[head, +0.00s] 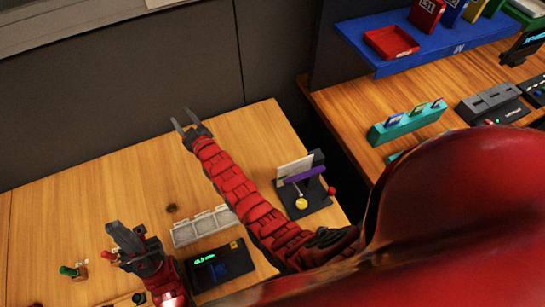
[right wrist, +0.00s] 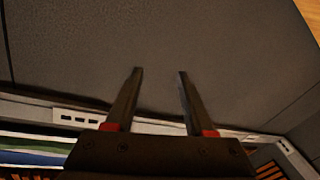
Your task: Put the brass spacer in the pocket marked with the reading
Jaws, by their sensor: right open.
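The grey pocket tray (head: 205,226) lies on the wooden table, with several pale square pockets; their marks are too small to read. Just in front of it is a dark panel (head: 220,267) with a lit green reading, not legible, and a yellow patch. I cannot pick out the brass spacer for sure. My right gripper (head: 185,122) is open and empty beyond the tray, over the far part of the table. In the right wrist view its fingers (right wrist: 155,75) stand apart before a grey wall. My left gripper (head: 125,238) is left of the tray; its fingers overlap.
A dark stand (head: 312,197) with a purple bar and yellow disc is right of the tray. Small green and red items (head: 75,270) lie at the left. A grey partition (head: 110,100) bounds the back. A second desk at right holds a blue shelf (head: 440,45). The table's far part is clear.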

